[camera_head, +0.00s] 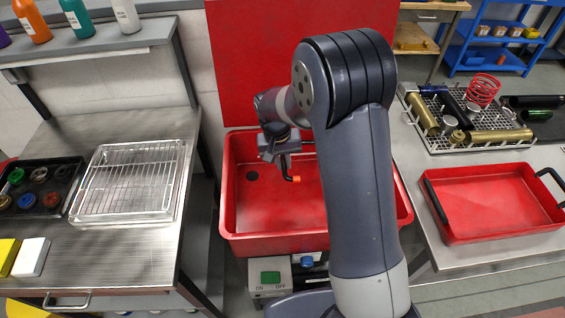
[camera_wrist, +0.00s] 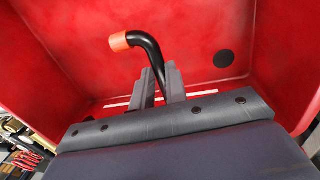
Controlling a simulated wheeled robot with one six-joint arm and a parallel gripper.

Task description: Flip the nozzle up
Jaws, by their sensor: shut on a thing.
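The nozzle (camera_wrist: 146,44) is a black bent tube with an orange tip. In the wrist view it rises between my gripper's fingers and bends over to the left at its top. In the head view the nozzle's orange tip (camera_head: 293,179) shows over the red basin (camera_head: 245,215). My gripper (camera_wrist: 160,85) is shut on the black tube below the bend. In the head view my gripper (camera_head: 283,150) is over the basin, partly hidden by my arm. The tube's lower end is hidden behind the gripper.
The basin has a dark round drain (camera_wrist: 223,59) and a tall red back panel (camera_head: 290,60). A control box (camera_head: 270,278) with a green switch sits below its front. A metal bench with a wire rack (camera_head: 130,178) is left; a red tray (camera_head: 495,205) is right.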

